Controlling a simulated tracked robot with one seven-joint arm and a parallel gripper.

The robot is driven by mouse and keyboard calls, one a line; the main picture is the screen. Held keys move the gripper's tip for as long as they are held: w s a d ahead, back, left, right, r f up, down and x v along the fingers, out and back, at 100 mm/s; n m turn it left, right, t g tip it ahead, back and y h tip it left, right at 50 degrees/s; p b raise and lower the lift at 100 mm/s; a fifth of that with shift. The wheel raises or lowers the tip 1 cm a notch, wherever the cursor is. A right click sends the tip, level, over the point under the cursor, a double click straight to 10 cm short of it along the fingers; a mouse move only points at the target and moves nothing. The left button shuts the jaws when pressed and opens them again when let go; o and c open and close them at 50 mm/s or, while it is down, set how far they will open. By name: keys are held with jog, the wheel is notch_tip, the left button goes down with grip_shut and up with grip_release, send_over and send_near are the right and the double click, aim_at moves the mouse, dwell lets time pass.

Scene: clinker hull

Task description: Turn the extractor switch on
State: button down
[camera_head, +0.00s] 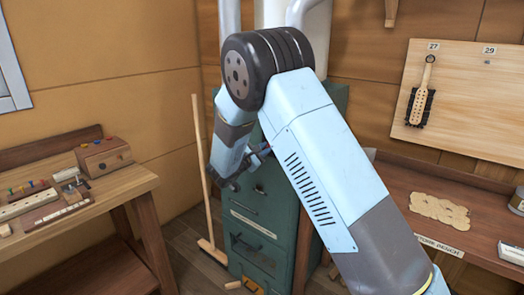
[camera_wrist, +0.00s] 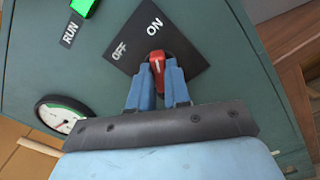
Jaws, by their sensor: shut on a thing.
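The extractor switch is a red lever knob (camera_wrist: 157,62) on a black plate (camera_wrist: 181,40) marked OFF and ON, seen in the wrist view. The knob's tip points up, roughly towards the ON mark, with OFF to its left. My gripper (camera_wrist: 161,72) is shut on the knob, one blue finger on each side. The lower part of the knob is partly hidden between the fingers. The plate is on the green cabinet (camera_head: 262,222), which stands behind my arm in the head view. My arm hides the switch there.
A gauge (camera_wrist: 62,114) and a green RUN light (camera_wrist: 84,6) are on the same panel. A broom (camera_head: 203,165) leans left of the cabinet. A workbench with small items (camera_head: 103,155) stands at left, another bench (camera_head: 480,225) at right.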

jog(key=shift+a+f, duration=0.1)
jog(key=shift+a, duration=0.1)
jog(key=c, duration=1.4)
grip_release()
jog(key=o, duration=0.3)
jog(key=shift+d, duration=0.15)
jog(key=v, duration=1.4)
jog(key=shift+w, duration=0.1)
